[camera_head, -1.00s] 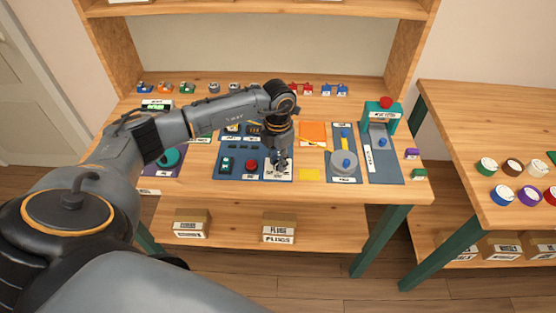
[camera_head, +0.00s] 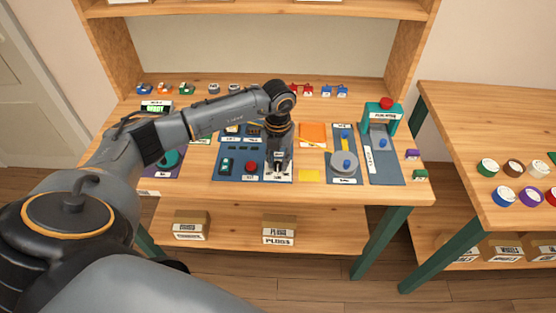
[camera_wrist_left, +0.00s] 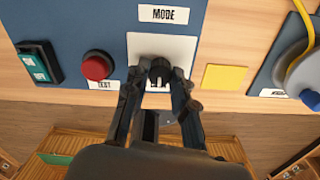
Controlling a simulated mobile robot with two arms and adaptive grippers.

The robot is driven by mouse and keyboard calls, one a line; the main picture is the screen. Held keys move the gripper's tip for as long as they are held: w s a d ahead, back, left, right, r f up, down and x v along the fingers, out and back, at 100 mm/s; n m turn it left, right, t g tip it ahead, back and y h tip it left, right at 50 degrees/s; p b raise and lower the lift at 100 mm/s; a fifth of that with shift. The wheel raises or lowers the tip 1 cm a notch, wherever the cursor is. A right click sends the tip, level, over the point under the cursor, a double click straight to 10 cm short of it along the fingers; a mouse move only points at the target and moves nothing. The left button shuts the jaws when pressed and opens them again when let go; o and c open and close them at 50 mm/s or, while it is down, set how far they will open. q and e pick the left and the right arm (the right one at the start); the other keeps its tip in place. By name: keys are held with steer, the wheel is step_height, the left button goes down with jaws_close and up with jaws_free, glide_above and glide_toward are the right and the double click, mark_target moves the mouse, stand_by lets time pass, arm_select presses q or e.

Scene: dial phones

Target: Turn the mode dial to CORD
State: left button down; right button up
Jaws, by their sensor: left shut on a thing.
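The mode dial (camera_wrist_left: 160,70) is a dark knob on a white plate (camera_wrist_left: 185,47) under a MODE label (camera_wrist_left: 163,14) in the left wrist view. The plate is at the right of a blue panel (camera_head: 229,177) on the workbench. My left gripper (camera_wrist_left: 158,82) is shut on the dial, one finger on each side. The fingers and palm hide part of the dial and the plate's lower lettering, so I cannot tell which setting it points to. In the head view the left gripper (camera_head: 278,167) reaches straight down to the plate. My right gripper is not in view.
Left of the dial are a red TEST button (camera_wrist_left: 97,66) and a green rocker switch (camera_wrist_left: 39,63). A yellow square (camera_wrist_left: 224,77) lies to the right. Beyond it stands a grey round device (camera_head: 343,163). The bench's front edge is close to the panel.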

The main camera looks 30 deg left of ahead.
mark_target(278, 164)
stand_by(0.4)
arm_select(q)
steer(key=c, duration=1.1)
jaws_free()
step_height(278, 164, up, 12)
